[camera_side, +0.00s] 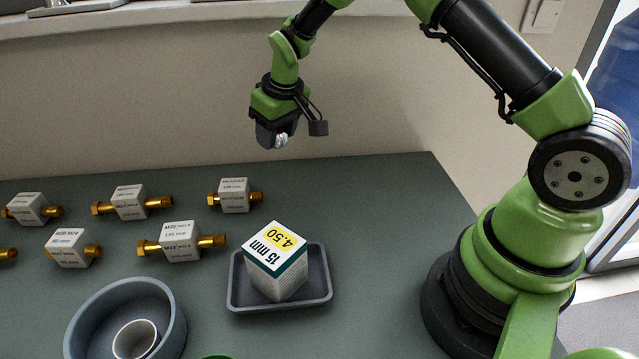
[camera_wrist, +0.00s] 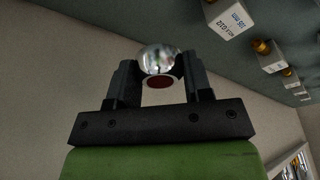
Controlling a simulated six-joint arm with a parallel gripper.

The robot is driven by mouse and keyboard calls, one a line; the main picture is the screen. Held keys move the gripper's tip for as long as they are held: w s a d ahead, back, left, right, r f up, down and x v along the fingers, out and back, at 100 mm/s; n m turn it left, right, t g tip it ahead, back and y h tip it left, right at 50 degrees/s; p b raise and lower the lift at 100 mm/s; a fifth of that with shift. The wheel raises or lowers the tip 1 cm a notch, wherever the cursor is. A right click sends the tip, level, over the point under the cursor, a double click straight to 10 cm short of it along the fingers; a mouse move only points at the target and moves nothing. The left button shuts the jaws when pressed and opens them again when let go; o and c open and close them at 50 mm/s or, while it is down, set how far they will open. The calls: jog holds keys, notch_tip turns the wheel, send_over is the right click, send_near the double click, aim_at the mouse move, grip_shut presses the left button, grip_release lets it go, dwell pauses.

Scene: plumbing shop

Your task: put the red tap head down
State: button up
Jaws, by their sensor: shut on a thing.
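My gripper (camera_side: 275,136) is raised well above the back of the table, near the wall. In the wrist view, my gripper (camera_wrist: 159,80) is shut on the tap head (camera_wrist: 159,60), a shiny chrome knob with a dark red round face (camera_wrist: 160,82). The tap head also shows as a small bright shape (camera_side: 281,140) at the fingertips in the side view. It touches nothing but the fingers. Its far side is hidden.
Several white-labelled brass fittings (camera_side: 130,202) stand on the left of the table (camera_side: 385,220). A grey round bowl (camera_side: 83,322) with a white ring (camera_side: 134,338) inside is at front left. The table right of the tray is clear.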

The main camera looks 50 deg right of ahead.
jog(key=s+a+r, duration=0.2)
jog(key=s+r, duration=0.3)
jog(key=s, duration=0.3)
jog(key=m+h, duration=0.1)
jog(key=m, duration=0.3)
send_over(347, 204)
jog(key=f, duration=1.1)
jog(key=shift+s+a+f, duration=0.15)
jog(key=shift+s+f, duration=0.2)
jog(key=shift+s, duration=0.05)
jog(key=shift+f, duration=2.15)
jog(key=shift+f, duration=0.1)
jog(key=o, duration=0.9)
jog(key=shift+o, duration=0.2)
